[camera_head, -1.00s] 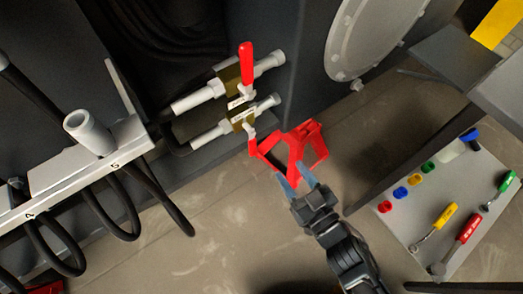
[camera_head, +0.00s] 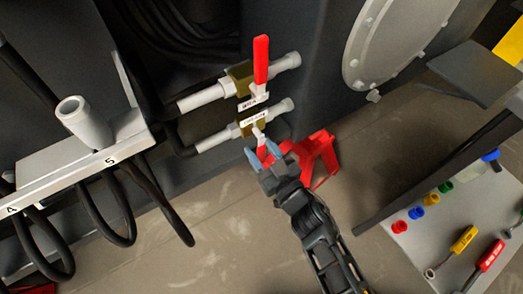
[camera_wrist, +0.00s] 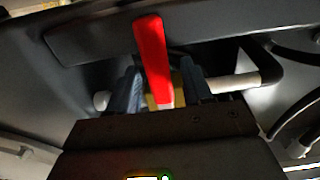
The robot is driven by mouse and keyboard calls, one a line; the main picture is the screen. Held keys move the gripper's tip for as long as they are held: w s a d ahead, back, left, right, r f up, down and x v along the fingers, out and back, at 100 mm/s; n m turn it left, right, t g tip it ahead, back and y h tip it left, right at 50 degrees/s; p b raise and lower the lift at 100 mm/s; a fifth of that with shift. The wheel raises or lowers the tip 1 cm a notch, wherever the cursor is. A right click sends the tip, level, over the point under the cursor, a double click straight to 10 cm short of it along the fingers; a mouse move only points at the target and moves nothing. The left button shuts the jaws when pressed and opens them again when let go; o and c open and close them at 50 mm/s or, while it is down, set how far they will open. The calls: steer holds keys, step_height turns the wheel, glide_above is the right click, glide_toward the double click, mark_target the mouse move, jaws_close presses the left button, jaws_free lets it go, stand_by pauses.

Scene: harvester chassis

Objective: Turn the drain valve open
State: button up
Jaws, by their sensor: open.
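Two brass valves sit one above the other on grey pipes against the dark chassis. The upper valve (camera_head: 240,78) has a red lever (camera_head: 261,60) pointing up. The lower valve (camera_head: 250,123) has a white stem and a lever pointing down toward my gripper (camera_head: 261,153), which mostly hides it. Both carry small white labels that I cannot read surely. My gripper is open, its blue-grey fingers at the lower valve's lever. In the wrist view, a red lever (camera_wrist: 153,58) shows between the two spread fingers, with brass behind it. I cannot tell whether either finger touches it.
A red stand (camera_head: 318,158) is on the floor just right of my gripper. A numbered rail (camera_head: 75,160) with hanging black hoses is at the left. A round cover (camera_head: 395,45) is at upper right.

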jaws_close()
stand_by(0.5)
